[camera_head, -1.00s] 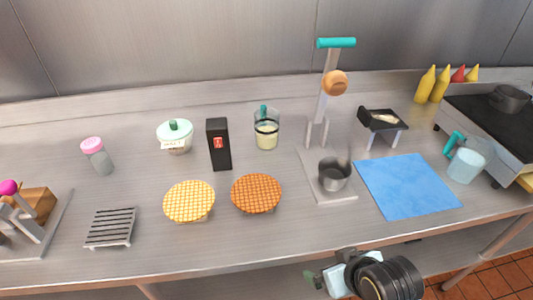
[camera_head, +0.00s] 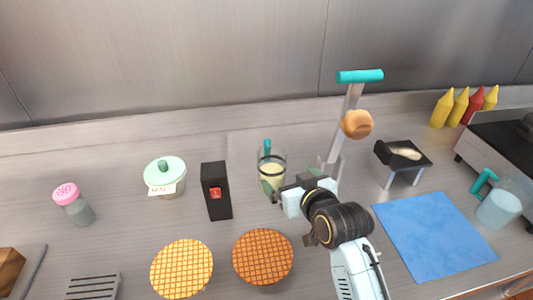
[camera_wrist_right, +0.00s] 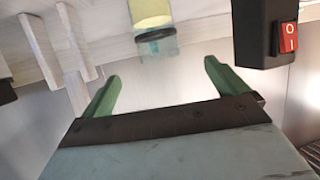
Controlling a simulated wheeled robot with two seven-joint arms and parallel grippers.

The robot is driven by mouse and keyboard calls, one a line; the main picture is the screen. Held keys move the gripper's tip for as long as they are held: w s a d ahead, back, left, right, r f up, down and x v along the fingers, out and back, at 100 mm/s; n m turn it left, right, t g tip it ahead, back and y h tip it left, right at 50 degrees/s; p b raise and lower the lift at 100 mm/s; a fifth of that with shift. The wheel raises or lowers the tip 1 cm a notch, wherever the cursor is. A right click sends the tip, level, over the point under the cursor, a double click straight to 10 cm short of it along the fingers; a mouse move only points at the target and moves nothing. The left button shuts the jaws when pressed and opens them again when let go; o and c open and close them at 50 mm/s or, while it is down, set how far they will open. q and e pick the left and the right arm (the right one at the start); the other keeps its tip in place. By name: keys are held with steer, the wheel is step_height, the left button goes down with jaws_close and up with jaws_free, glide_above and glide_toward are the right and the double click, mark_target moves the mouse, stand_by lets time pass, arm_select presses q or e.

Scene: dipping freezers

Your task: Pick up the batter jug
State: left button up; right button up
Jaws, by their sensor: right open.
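The batter jug (camera_head: 271,172) is a clear upright jug with pale yellow batter, a dark band and a teal handle at its back. It stands on the steel counter in the head view. It also shows at the top of the right wrist view (camera_wrist_right: 152,20), between and beyond the fingertips. My right gripper (camera_head: 289,184) is open and empty, close in front of the jug and partly covering its lower right side. Its green fingers show spread apart in the wrist view (camera_wrist_right: 161,75). My left gripper is out of view.
A black box with a red switch (camera_head: 217,191) stands left of the jug, with a lidded malt jar (camera_head: 165,178) beyond. A lever press (camera_head: 345,130) stands close on the right. Two waffle discs (camera_head: 182,268) (camera_head: 263,256) lie in front. A blue mat (camera_head: 435,235) lies right.

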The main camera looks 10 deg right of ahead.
mark_target(276, 165)
steer(key=x, duration=0.7)
steer(key=shift+w+b, duration=0.15)
steer(key=shift+b, duration=0.25)
steer(key=shift+w+a+f, duration=0.1)
steer(key=shift+w, duration=0.5)
steer(key=x, duration=0.3)
steer(key=shift+w, duration=0.3)
steer(key=shift+w+f+b, duration=0.2)
steer(key=shift+w+b, duration=0.1)
steer(key=shift+w, duration=0.25)
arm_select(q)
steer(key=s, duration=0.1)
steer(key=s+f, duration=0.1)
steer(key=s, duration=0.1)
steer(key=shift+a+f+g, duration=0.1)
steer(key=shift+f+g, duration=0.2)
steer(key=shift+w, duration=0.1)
arm_select(e)
steer(key=shift+w, duration=0.1)
steer(key=c, duration=1.3)
